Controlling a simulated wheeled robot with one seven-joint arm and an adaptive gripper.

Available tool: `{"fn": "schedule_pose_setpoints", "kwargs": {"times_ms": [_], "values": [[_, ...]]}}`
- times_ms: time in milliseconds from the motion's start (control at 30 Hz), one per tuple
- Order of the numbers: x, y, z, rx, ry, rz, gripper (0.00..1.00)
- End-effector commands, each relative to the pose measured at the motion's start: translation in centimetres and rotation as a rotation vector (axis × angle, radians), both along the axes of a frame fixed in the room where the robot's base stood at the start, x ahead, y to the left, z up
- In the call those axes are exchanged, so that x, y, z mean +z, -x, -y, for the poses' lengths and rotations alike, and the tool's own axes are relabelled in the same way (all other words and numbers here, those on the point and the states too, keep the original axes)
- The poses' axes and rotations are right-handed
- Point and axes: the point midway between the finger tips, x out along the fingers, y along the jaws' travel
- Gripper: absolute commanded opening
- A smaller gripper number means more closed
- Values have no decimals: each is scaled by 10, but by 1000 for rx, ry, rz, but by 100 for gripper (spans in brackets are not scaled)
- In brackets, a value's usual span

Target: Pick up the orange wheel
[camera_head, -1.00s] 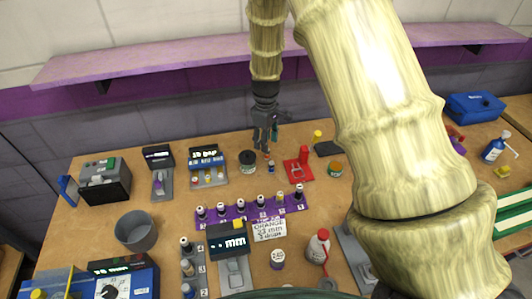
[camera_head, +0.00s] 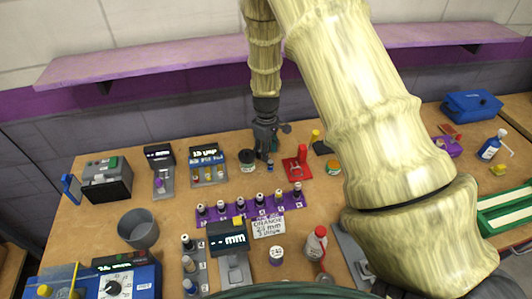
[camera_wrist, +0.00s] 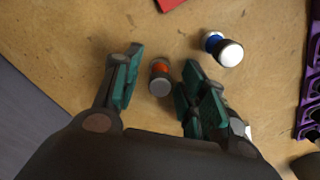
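The orange wheel (camera_wrist: 160,68) is a small orange piece with a grey round end, on the tan tabletop in the wrist view. My gripper (camera_wrist: 162,84) is open, with one green-padded finger on each side of the wheel. Gaps show between the pads and the wheel, so it is not gripped. In the head view my gripper (camera_head: 267,150) is low over the back of the bench, and I cannot make out the wheel there.
A blue and white piece (camera_wrist: 222,47) stands close to the right finger. A black jar (camera_head: 247,160) is left of my gripper, and a red stand (camera_head: 297,165) is right. A purple rack (camera_head: 251,208) of several bottles lies in front. The purple shelf (camera_head: 160,67) runs behind.

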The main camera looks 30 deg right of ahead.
Motion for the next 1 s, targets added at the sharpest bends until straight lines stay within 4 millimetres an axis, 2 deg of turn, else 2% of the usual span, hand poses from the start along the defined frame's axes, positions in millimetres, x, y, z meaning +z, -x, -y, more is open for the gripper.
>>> {"fn": "schedule_pose_setpoints", "kwargs": {"times_ms": [33,200,767,1000], "values": [[0,0,0,0,0,0,28],[0,0,0,0,0,0,0],[6,3,-1,0,0,2,0],[40,2,-1,1,0,4,0]]}}
